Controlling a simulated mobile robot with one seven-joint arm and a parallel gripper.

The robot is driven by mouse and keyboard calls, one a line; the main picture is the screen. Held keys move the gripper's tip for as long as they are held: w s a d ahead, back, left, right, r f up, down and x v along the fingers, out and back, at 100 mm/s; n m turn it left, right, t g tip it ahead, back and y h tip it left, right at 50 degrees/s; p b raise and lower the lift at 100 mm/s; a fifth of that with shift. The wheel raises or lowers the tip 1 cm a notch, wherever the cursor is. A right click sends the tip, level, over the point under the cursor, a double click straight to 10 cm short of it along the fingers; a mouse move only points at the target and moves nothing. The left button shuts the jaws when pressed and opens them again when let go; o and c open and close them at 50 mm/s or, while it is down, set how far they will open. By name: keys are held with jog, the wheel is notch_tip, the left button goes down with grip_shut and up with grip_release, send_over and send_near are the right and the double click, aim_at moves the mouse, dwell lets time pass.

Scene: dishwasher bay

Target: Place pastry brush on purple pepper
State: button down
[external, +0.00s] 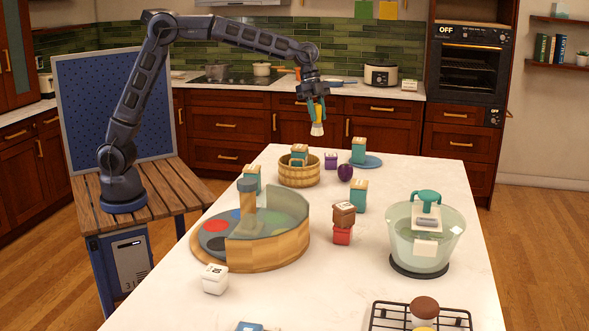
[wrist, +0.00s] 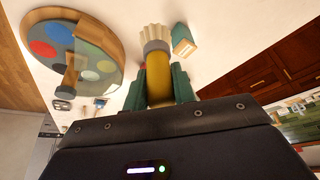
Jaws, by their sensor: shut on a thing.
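My gripper (external: 317,104) is shut on the pastry brush (external: 317,129), which has a yellow handle and pale bristles. It holds the brush in the air above the far part of the white island, bristles down. In the wrist view, the handle of the brush (wrist: 158,76) sits between the teal fingers of my gripper (wrist: 159,85), with the bristles pointing away. The purple pepper (external: 345,172) lies on the island top, below and slightly right of the brush and apart from it. I cannot make out the pepper in the wrist view.
A wooden basket (external: 299,177) with boxes stands left of the pepper. A blue plate (external: 366,162) bearing a box is behind right. A teal-and-tan box (external: 359,195) stands in front. A round wooden tray (external: 262,254), stacked blocks (external: 343,222) and a clear bowl (external: 425,240) are nearer.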

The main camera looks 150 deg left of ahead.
jog(key=s+a+r, duration=0.1)
jog(key=s+a, duration=0.2)
jog(key=a, duration=0.6)
jog(key=s+a+r, duration=0.1)
jog(key=s+a, duration=0.2)
jog(key=a, duration=0.6)
jog(key=f, duration=1.9)
jog(key=shift+w+d+f, duration=0.25)
jog(key=shift+f, duration=0.05)
jog(key=shift+f, duration=0.1)
jog(key=c, duration=1.1)
grip_release()
jog(key=shift+c, duration=0.2)
jog(key=v, duration=1.2)
